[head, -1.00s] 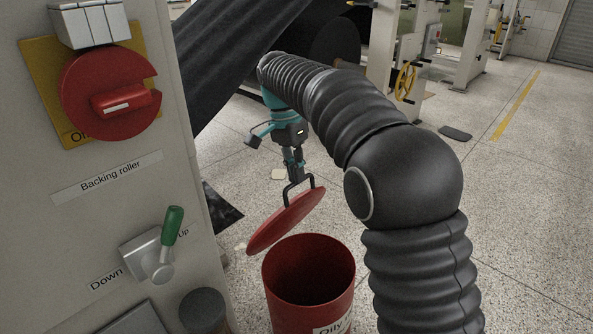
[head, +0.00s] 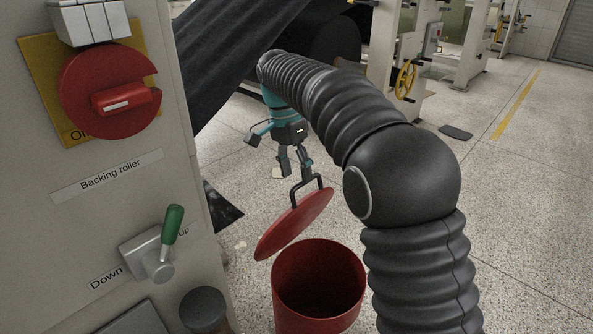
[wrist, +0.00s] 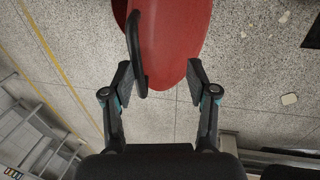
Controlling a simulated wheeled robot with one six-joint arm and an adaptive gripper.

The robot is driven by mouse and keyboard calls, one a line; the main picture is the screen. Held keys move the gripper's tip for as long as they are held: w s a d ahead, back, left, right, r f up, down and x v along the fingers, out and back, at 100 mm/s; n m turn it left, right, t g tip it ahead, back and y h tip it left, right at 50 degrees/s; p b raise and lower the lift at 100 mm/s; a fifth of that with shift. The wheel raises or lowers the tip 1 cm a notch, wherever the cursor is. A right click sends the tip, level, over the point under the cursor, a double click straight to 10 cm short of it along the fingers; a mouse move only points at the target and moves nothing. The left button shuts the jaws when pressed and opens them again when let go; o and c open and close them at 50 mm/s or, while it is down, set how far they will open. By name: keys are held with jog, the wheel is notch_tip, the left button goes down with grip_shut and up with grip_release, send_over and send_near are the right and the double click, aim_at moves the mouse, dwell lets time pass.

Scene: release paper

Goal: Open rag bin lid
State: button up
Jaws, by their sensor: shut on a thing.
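The rag bin (head: 318,318) is a red, open-topped drum in the lower middle of the head view. Its round red lid (head: 290,228) is clear of the opening, tilted steeply behind and left of the rim. The lid's black loop handle (head: 306,184) stands up toward my gripper (head: 297,172). In the wrist view my gripper (wrist: 160,80) is shut on the lid with its fingers well apart. The black handle (wrist: 137,50) is against the left pad, and the red lid (wrist: 178,35) reaches the right pad. Exact contact at the right pad is unclear.
A machine cabinet (head: 100,235) with a red rotary switch (head: 85,118) and a green-handled lever (head: 172,228) stands close on the left. A dark cylinder (head: 203,310) is beside the bin. Speckled floor (head: 530,200) is free at right.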

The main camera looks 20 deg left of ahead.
jog(key=v, duration=0.7)
jog(key=shift+r, duration=0.15)
